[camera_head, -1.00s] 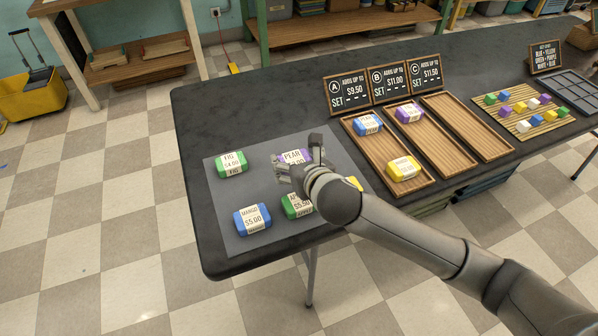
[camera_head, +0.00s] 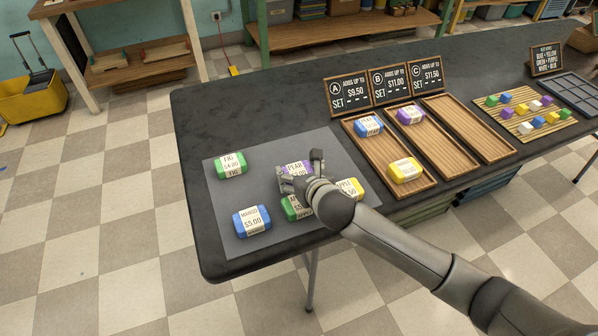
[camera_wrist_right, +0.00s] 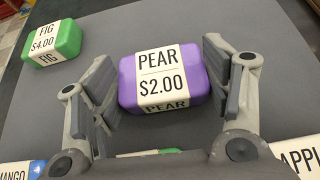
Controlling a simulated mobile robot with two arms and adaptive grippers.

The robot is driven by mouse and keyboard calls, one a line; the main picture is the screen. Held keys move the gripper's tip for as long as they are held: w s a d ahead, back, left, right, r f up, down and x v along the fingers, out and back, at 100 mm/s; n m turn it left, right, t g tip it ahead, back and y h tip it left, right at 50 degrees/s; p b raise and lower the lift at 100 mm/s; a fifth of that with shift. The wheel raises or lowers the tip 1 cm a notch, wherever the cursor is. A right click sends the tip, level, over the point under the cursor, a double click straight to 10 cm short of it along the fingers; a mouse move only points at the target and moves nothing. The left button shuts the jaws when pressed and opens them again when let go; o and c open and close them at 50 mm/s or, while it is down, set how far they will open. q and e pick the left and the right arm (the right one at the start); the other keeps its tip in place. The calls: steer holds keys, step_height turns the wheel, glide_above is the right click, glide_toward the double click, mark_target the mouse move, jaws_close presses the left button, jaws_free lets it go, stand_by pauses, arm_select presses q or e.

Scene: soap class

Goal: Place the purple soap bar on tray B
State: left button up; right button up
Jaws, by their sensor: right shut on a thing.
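The purple soap bar, labelled PEAR $2.00 (camera_head: 296,167), lies on the grey mat (camera_head: 222,205); it also shows in the wrist view (camera_wrist_right: 190,78). My right gripper (camera_head: 301,172) is shut on it, one finger at each short side, as in the wrist view (camera_wrist_right: 163,84). The bar looks level, at or close to the mat. My left gripper is not in view.
Tray A (camera_head: 386,150) holds a blue bar (camera_head: 369,126) and a yellow bar (camera_head: 405,170). Tray C (camera_head: 468,127) is empty. Green FIG (camera_head: 231,165), blue MANGO (camera_head: 252,221), a partly hidden green bar (camera_head: 292,208) and yellow APPLE (camera_head: 350,189) surround my gripper.

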steer(key=o, duration=1.1)
steer(key=shift+f, duration=0.15)
